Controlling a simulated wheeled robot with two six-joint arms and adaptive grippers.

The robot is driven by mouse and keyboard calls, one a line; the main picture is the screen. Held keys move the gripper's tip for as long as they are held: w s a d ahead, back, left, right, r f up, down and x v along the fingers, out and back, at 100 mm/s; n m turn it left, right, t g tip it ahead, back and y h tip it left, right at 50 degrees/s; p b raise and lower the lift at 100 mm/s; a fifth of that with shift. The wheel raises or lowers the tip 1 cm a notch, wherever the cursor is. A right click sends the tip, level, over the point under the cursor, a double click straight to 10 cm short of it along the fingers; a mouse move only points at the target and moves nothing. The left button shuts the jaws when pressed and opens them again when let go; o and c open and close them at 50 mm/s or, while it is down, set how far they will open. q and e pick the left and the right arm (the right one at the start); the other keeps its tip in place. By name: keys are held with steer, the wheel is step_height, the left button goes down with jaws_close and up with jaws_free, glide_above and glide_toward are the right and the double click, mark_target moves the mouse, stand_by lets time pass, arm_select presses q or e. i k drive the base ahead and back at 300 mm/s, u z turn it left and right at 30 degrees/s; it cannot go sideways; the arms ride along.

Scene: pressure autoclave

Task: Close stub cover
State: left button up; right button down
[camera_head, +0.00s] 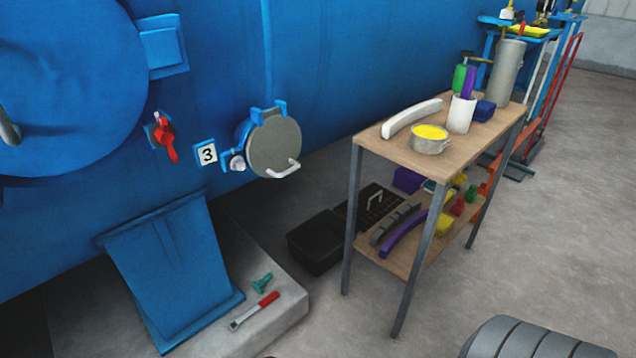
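The stub cover (272,143) is a round grey disc with a pale bar handle (281,170) at its lower right. It sits at the front of a short blue stub on the side of the large blue vessel (330,60). A blue bracket (268,112) holds it at the top, and a pale round knob or bolt (237,162) is at its lower left. Part of the stub's blue rim shows along the cover's left side. I cannot tell whether the cover lies flush on the stub. Neither of my grippers can be made out in this view.
A red valve handle (166,137) and a "3" plate (207,154) are left of the stub. A two-level wooden table (465,150) with containers stands to the right. A toolbox (315,243) and a wrench (255,311) are below.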

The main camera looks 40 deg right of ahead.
mark_target(272, 148)
steer(key=k, duration=0.25)
steer(key=z, duration=1)
steer(key=i, duration=0.75)
steer(key=u, duration=0.4)
